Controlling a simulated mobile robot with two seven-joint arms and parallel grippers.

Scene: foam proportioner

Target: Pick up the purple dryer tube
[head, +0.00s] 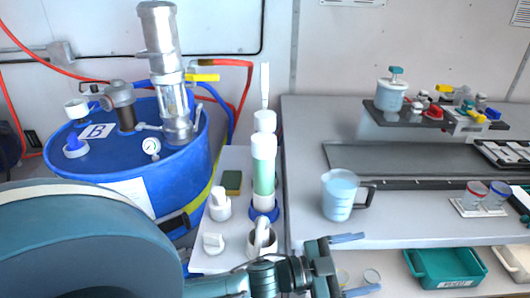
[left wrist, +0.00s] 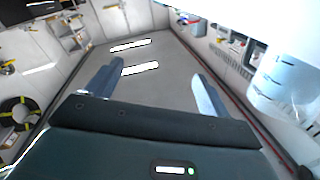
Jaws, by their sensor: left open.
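No plainly purple tube shows in the head view. An upright clear tube with pale green filling and a white cap (head: 264,172) stands in a blue ring foot on the narrow white bench, left of centre. My left gripper (head: 356,265) is at the lower middle, open and empty, its blue-grey fingers pointing right. It is below and to the right of the tube in the picture, apart from it. The left wrist view shows the same open gripper (left wrist: 152,86) with nothing between the fingers, facing open floor. My right gripper is not in view.
A clear jug (head: 339,194) stands on the grey bench above my gripper. A green tray (head: 444,268) is below. White bottles (head: 219,205) and a blue drum (head: 178,178) are left.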

